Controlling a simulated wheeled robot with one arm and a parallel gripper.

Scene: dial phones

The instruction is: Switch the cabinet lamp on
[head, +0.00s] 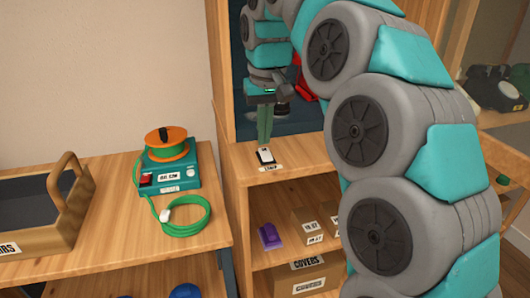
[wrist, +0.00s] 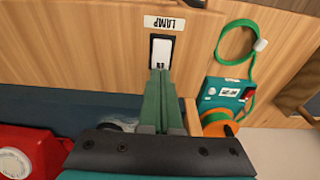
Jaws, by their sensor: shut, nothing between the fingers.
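The lamp switch (head: 265,156) is a white rocker in a black frame. It is set in the wooden ledge of the cabinet (head: 228,70), beside a white label reading LAMP (wrist: 167,23). The switch also shows in the wrist view (wrist: 162,50), its near end close to my fingertips. My gripper (head: 264,143) has green fingers that are shut and empty, pointing down at the switch. In the wrist view the fingertips (wrist: 160,74) line up with the rocker's near end. I cannot tell whether they touch it. No lit lamp is identifiable in view.
A teal device (head: 172,172) with an orange spool and green cable stands on the left table, near a wooden tray (head: 62,200). A red dial phone (wrist: 30,150) sits inside the cabinet, beside my gripper. A purple object (head: 269,236) and boxes (head: 307,222) fill the shelf below.

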